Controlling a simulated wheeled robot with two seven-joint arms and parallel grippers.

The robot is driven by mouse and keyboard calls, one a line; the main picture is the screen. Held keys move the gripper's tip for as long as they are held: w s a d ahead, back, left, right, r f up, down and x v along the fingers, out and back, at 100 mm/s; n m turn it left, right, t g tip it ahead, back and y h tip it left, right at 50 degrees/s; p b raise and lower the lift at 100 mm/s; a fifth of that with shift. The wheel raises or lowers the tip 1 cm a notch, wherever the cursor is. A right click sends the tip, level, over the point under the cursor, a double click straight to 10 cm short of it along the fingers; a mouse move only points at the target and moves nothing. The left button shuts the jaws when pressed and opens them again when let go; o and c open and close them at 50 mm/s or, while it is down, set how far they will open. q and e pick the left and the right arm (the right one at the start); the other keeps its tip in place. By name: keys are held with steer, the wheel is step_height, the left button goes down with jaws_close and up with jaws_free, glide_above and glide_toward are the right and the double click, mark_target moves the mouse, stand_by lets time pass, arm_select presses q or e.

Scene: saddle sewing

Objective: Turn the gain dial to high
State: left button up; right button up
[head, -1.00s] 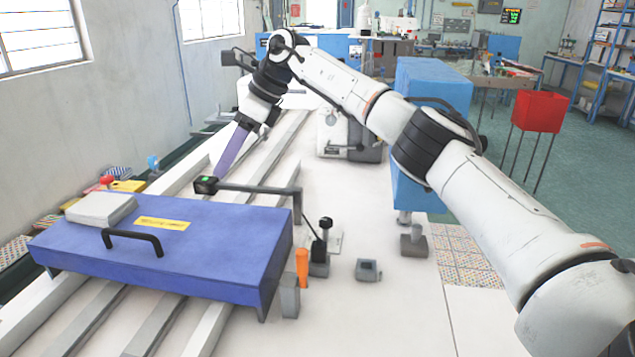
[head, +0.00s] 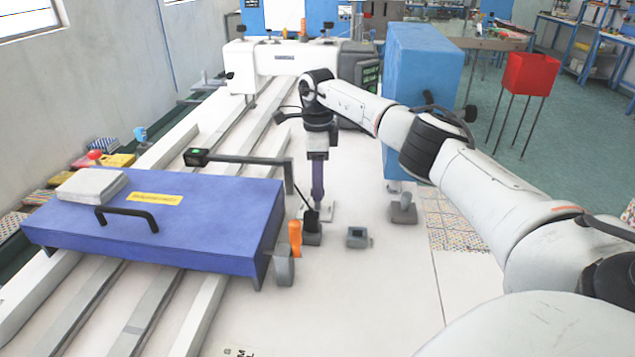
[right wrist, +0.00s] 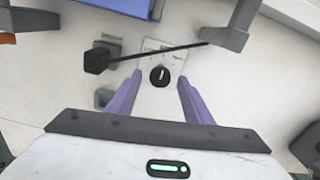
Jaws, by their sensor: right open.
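The gain dial (right wrist: 160,76) is a round black knob with a white mark, on a pale plate with small printing, in the right wrist view. Its mark points roughly up in that view; the printing is too small to read. In the head view the plate (head: 327,212) shows, and the knob is hidden behind my gripper. My right gripper (right wrist: 160,88), with purple fingers, is open and points down over the dial, one finger on each side; it also shows in the head view (head: 318,190). I cannot tell whether the fingers touch the knob. My left gripper is not in view.
A black lever (right wrist: 97,60) with a thin rod crosses close to the dial plate. A blue cover (head: 170,225) with a black handle lies left. A small grey box (head: 358,237) and an orange handle (head: 295,236) stand nearby. A tall blue block (head: 423,80) stands behind.

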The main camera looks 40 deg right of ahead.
steer(key=shift+f, duration=0.5)
steer(key=shift+c, duration=0.4)
steer(key=c, duration=1)
steer(key=shift+m, duration=0.3)
steer(key=m, duration=0.5)
steer(key=shift+r+m, duration=0.1)
steer(key=shift+m, duration=0.2)
steer(key=m, duration=0.5)
steer(key=shift+w+m, duration=0.1)
steer(key=shift+m, duration=0.3)
